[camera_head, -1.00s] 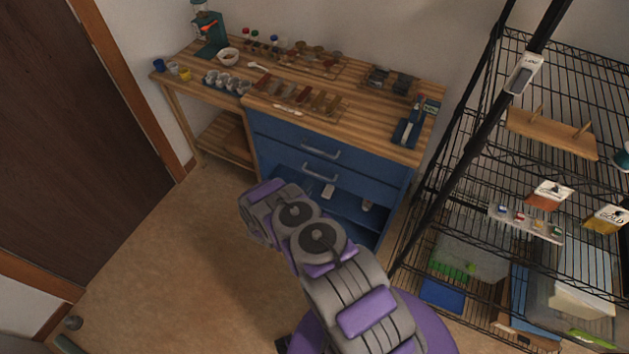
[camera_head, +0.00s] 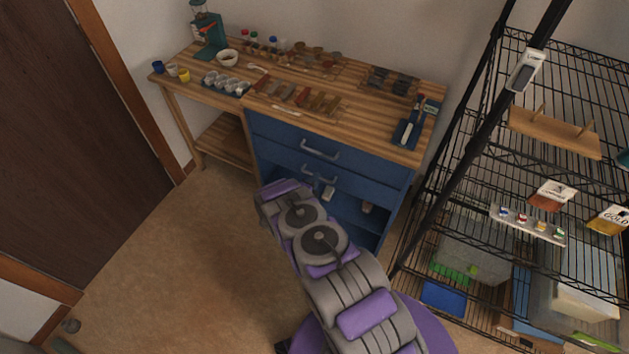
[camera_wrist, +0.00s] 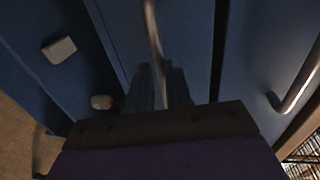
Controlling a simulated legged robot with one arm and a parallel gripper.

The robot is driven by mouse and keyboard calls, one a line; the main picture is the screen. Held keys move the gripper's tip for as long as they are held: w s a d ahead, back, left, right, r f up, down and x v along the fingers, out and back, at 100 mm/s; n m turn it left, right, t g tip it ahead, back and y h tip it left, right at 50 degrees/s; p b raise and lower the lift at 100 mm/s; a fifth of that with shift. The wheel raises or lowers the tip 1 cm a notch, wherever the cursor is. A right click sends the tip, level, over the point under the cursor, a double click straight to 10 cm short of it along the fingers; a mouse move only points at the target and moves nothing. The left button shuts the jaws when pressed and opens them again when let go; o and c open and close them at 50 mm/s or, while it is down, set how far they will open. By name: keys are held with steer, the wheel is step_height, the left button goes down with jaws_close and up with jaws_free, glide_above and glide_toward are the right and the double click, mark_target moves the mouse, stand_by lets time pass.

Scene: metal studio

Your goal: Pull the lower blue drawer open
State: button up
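The blue cabinet has an upper drawer (camera_head: 281,133) with a curved metal handle (camera_head: 320,150). Below it is the lower blue drawer (camera_head: 365,190) with its own handle (camera_head: 319,177). The lower drawer's front stands slightly forward, and a dark gap runs along its edge in the wrist view. In the wrist view, my gripper (camera_wrist: 160,85) has a finger on each side of the lower handle (camera_wrist: 153,35) and seems shut on it. The upper handle (camera_wrist: 300,82) is at the right there. My arm hides the gripper in the head view.
Below the drawers is an open shelf with two small pale items (camera_wrist: 59,50) (camera_wrist: 102,102). A wooden worktop (camera_head: 360,120) bears tools and cups. A black wire rack (camera_head: 480,160) stands close on the right.

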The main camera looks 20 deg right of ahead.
jaws_close()
steer(key=shift+a, duration=0.1)
